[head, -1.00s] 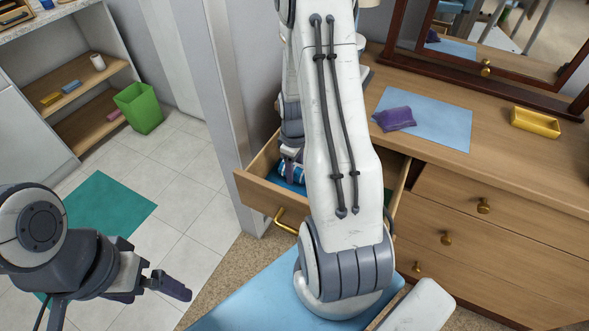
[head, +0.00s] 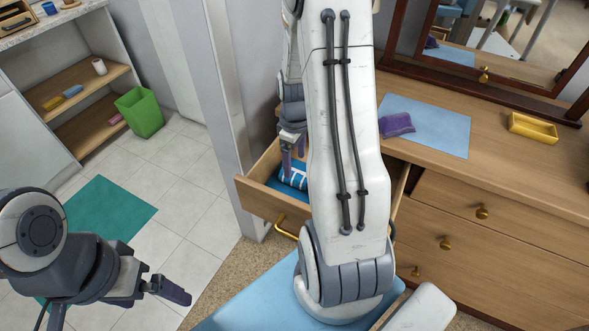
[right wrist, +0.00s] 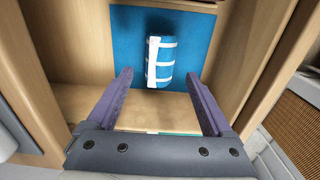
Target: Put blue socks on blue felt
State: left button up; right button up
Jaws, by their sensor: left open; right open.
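The blue socks, a rolled blue bundle with white stripes (right wrist: 161,62), lie on the blue felt (right wrist: 125,45) inside the open drawer. The socks also show in the head view (head: 294,177), partly hidden by my right arm. My right gripper (right wrist: 158,100) is open and empty. Its two purple fingers are spread on the near side of the socks in the right wrist view, with the socks apart from them. In the head view the right gripper (head: 288,165) is above the drawer. My left gripper (head: 170,290) is open and empty over the floor at lower left.
The open drawer (head: 262,205) has wooden walls around the felt. A purple bundle (head: 397,125) lies on a light blue mat (head: 440,128) on the dresser top. A yellow tray (head: 531,127) stands to its right. A green bin (head: 140,112) is on the floor.

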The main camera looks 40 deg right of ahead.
aim_at(295, 174)
notch_tip(295, 174, up, 5)
jog(key=shift+r, duration=0.1)
dwell(0.4)
notch_tip(295, 174, down, 13)
jog(key=shift+r+b, duration=0.1)
jog(key=shift+b, duration=0.65)
notch_tip(295, 174, up, 3)
jog(key=shift+r+p, duration=0.1)
jog(key=shift+p, duration=0.25)
jog(key=shift+r, duration=0.6)
